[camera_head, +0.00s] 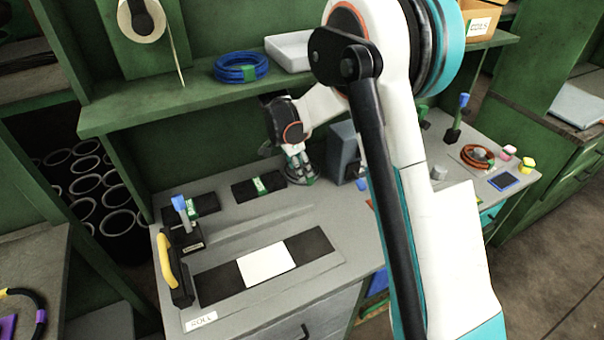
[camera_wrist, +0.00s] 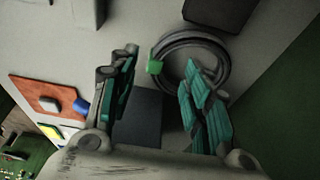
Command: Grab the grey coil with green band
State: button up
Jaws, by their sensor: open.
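The grey coil (camera_wrist: 224,62) lies on the grey worktop in the wrist view, with its green band (camera_wrist: 155,66) on its left side. My gripper (camera_wrist: 161,57) is open. Its right finger overlaps the coil's opening, and its left finger is left of the band. The picture does not show clearly whether either finger touches the coil. In the head view my gripper (camera_head: 297,155) is low over the back of the worktop and largely covers the coil.
A grey-blue box (camera_head: 345,152) stands just right of my gripper. Black packs with green labels (camera_head: 258,186) lie to its left. A shelf above holds a blue coil (camera_head: 241,68) and a white tray (camera_head: 290,50). An orange-brown coil (camera_head: 477,156) lies further right.

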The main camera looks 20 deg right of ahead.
jog(key=shift+w+d, duration=0.1)
jog(key=shift+d, duration=0.6)
jog(key=b+x, duration=0.2)
jog(key=x, duration=0.3)
jog(key=shift+d, duration=0.1)
grip_shut()
